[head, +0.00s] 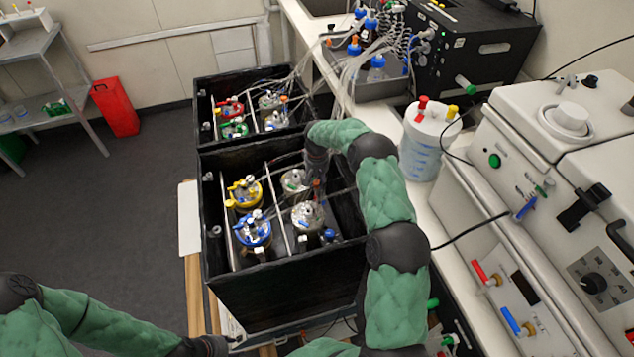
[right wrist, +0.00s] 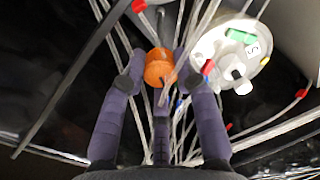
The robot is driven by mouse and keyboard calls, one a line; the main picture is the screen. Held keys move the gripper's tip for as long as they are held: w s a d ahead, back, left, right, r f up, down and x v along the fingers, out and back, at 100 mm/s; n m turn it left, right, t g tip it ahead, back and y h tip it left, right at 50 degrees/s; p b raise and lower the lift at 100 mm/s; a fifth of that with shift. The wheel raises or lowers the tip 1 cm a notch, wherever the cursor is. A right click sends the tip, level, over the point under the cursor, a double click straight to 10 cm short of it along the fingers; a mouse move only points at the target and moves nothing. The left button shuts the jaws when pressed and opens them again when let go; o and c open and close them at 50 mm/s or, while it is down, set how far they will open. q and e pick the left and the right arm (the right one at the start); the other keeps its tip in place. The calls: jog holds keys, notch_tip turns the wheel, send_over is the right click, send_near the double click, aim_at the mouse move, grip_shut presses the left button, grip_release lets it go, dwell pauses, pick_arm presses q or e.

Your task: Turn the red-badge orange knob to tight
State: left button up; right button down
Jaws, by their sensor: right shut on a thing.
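An orange knob (right wrist: 159,68) sits between the fingertips of my right gripper (right wrist: 160,78) in the right wrist view; the fingers are shut on it. In the head view my right gripper (head: 316,172) reaches down into the front black box, above the silver-topped vessels on its right side. A small orange-red spot (head: 317,184) shows at its fingertips. A small red part (right wrist: 139,6) lies just beyond the knob in the wrist view; I cannot tell whether it is the badge. My left gripper (head: 212,345) is low at the bottom edge, its fingers unclear.
The front black box (head: 285,295) also holds a yellow-ringed vessel (head: 244,193) and a blue-ringed vessel (head: 254,231). A rear black box (head: 205,105) holds red- and green-ringed ones. Tubes crowd around my right fingers. A bench with machines (head: 560,130) stands at the right.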

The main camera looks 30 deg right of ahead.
jog(key=shift+m, duration=1)
jog(key=c, duration=0.9)
grip_release()
jog(key=shift+c, duration=0.2)
jog(key=shift+r, duration=0.1)
notch_tip(320, 180, up, 12)
